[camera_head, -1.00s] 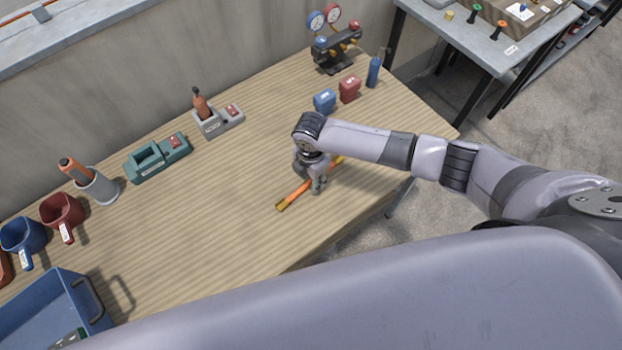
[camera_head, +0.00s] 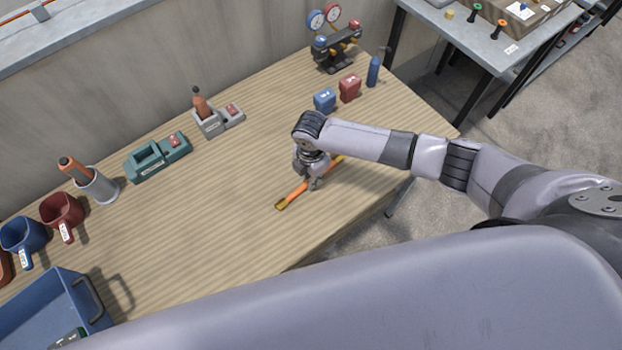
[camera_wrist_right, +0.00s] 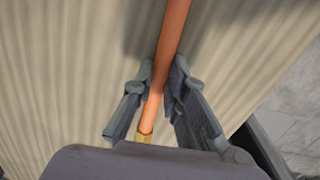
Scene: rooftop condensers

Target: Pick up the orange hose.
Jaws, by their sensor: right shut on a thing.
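The orange hose (camera_head: 294,194) is a short straight length with a brass-coloured end, at the right part of the wooden table. My right gripper (camera_head: 312,183) is shut around its middle, and the fingers cover part of it. In the right wrist view the hose (camera_wrist_right: 172,45) runs between the two fingers of the gripper (camera_wrist_right: 160,85), its brass end (camera_wrist_right: 145,136) toward the palm side. The hose is at or very near the table top; I cannot tell whether it touches. My left gripper is not in view.
The wooden table (camera_head: 230,190) is clear around the hose. Behind stand a blue block (camera_head: 324,101), a red block (camera_head: 349,88), a blue bottle (camera_head: 373,71) and a gauge set (camera_head: 335,45). Left are a green holder (camera_head: 157,158), a red mug (camera_head: 62,210) and a blue crate (camera_head: 95,312).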

